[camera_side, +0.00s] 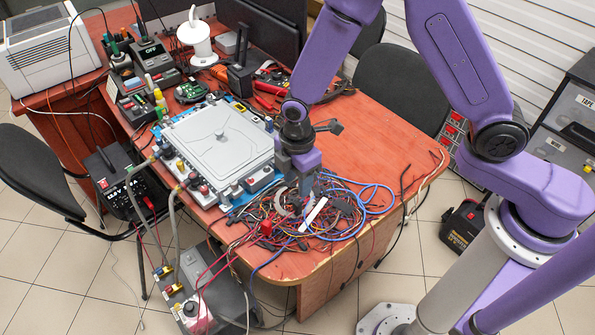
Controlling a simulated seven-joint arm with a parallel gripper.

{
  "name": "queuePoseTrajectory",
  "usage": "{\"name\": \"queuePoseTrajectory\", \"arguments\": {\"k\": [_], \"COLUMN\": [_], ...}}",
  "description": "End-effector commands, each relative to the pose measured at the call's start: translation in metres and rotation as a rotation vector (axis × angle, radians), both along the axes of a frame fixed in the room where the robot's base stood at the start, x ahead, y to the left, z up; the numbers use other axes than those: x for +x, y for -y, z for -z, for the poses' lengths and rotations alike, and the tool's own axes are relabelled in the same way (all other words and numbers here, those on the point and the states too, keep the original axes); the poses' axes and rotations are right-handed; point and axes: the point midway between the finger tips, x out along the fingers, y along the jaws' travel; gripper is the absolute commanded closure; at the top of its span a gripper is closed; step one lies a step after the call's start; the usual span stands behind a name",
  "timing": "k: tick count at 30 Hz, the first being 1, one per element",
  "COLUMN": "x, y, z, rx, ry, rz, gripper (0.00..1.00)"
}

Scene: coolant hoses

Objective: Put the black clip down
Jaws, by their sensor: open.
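My gripper (304,192) points down over a tangle of wires (325,233) near the front of the red-brown table. Its fingertips are low, at or just above the wires, and it is open. A small dark piece (347,208) lies among the wires just right of my gripper; it may be the black clip, but it is too small to tell. A white strip (313,214) and a grey curved piece (282,204) lie by the fingertips. I cannot tell whether anything sits between the fingers.
A large grey case (218,138) with connectors along its edges stands left of my gripper. The table (385,125) is bare to the right. Loose cables hang over the front edge.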

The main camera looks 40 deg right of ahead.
Motion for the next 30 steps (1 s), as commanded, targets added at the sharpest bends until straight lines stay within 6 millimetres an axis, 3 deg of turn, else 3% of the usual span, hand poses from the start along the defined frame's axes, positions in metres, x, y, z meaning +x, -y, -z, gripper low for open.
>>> {"name": "queuePoseTrajectory", "arguments": {"k": [6,17,23,30], "x": [0.000,-0.004,-0.026,-0.070], "y": [0.000,0.003,0.018,0.048], "z": [-0.018,-0.028,-0.062,-0.104], "rx": [0.000,0.001,0.007,0.014], "ry": [0.000,0.001,0.007,0.010], "rz": [0.000,0.013,0.080,0.186], "gripper": [0.54,0.54,0.54,0.54]}}
